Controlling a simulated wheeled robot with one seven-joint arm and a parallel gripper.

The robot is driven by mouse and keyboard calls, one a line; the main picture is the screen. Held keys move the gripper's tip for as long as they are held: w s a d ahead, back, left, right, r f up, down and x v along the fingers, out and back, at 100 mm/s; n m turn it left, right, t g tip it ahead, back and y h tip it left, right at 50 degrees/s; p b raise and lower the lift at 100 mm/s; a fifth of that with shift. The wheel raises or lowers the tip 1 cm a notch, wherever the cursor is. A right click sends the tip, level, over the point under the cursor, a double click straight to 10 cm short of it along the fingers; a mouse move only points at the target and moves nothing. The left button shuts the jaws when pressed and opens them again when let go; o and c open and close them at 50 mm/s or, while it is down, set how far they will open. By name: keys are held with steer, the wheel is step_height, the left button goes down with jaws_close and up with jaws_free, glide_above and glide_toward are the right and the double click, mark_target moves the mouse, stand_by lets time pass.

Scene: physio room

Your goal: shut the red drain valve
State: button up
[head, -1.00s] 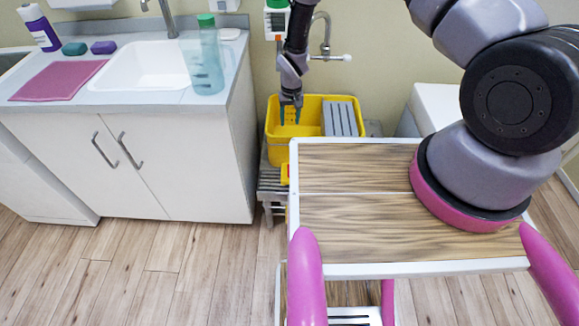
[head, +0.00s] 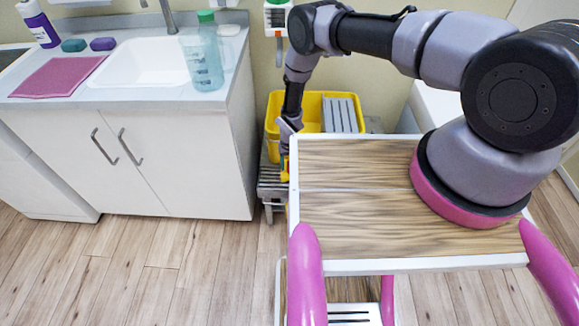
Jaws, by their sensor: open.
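A yellow tub (head: 313,107) stands on a low grey slatted stand behind my top. A small yellow-and-red fitting (head: 286,174) shows low at the tub's front, beside the left edge of the wooden top; the red drain valve appears to be part of it, mostly hidden. My gripper (head: 284,156) points down in front of the tub, open, right at this fitting. Whether its fingers are around the valve or touching it cannot be told, as the wrist and the top's edge hide much of it.
A white sink cabinet (head: 190,165) stands close on the left, with a bottle (head: 203,60) on its counter. The slatted stand (head: 270,190) is below the tub. A grey ribbed block (head: 340,115) sits at the tub's right side. The floor in front is clear.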

steer(key=shift+f, duration=0.55)
